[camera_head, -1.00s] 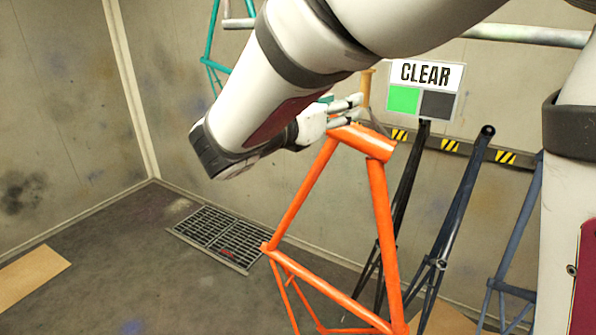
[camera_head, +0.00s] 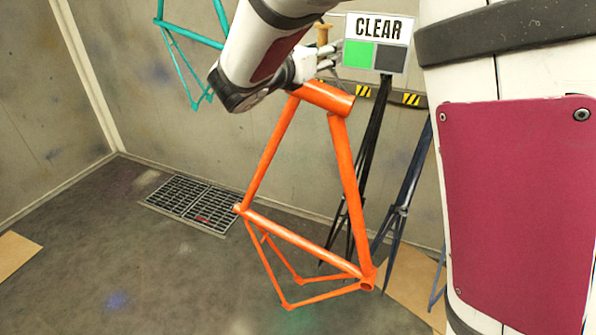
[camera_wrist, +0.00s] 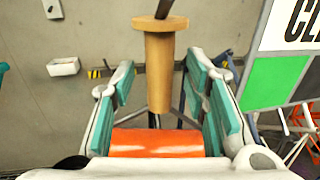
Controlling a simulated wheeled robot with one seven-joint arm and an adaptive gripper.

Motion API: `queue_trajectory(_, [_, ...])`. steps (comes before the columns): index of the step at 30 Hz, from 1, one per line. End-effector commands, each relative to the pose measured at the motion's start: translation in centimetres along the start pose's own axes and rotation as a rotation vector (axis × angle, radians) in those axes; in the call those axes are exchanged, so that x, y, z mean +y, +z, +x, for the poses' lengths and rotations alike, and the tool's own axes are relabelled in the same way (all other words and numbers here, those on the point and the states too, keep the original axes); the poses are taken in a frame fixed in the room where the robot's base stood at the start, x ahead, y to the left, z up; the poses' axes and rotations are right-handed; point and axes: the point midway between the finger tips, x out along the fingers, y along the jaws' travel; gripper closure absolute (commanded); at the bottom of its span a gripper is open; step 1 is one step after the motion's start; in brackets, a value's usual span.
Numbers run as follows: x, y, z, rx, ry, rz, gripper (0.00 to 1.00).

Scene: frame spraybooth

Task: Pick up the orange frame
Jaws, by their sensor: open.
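The orange frame (camera_head: 345,165) is a bicycle frame, hanging upright with its short thick tube at the top and its thin rear stays low down. My gripper (camera_head: 326,58) is at its top end, partly hidden behind my arm. In the wrist view, my gripper (camera_wrist: 163,75) is open, with teal pads on both fingers. The frame's orange top tube (camera_wrist: 158,142) lies across the space between the finger bases. A tapered wooden plug (camera_wrist: 160,65) on a dark rod stands between the fingers, just beyond the tube. Contact between pads and frame cannot be told.
A CLEAR sign (camera_head: 377,42) with a lit green square is close right of my gripper. Dark frames (camera_head: 400,205) stand behind the orange one. A teal frame (camera_head: 185,60) hangs at the back left. A floor grate (camera_head: 190,203) lies left; open floor surrounds it.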

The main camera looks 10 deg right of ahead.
Motion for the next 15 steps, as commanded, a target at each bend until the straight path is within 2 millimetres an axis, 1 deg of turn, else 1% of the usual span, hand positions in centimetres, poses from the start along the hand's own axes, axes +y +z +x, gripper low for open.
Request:
queue_trajectory(1, [0.01,-0.01,-0.01,0.000,0.000,0.000,0.59])
queue_trajectory(2, [0.01,-0.01,-0.01,0.000,0.000,0.000,0.63])
queue_trajectory(3, [0.01,-0.01,-0.02,0.000,0.000,0.000,0.72])
queue_trajectory(5, [0.01,-0.01,-0.02,0.000,0.000,0.000,0.86])
queue_trajectory(6, [0.01,-0.01,-0.03,0.000,0.000,0.000,0.95])
queue_trajectory(7, [0.01,-0.01,-0.03,0.000,0.000,0.000,1.00])
queue_trajectory(12, [0.01,-0.01,-0.04,0.000,0.000,0.000,1.00])
queue_trajectory(13, [-0.01,0.40,0.00,-0.007,-0.001,0.005,1.00])
queue_trajectory(15, [-0.01,0.40,0.00,-0.007,-0.001,0.005,1.00])
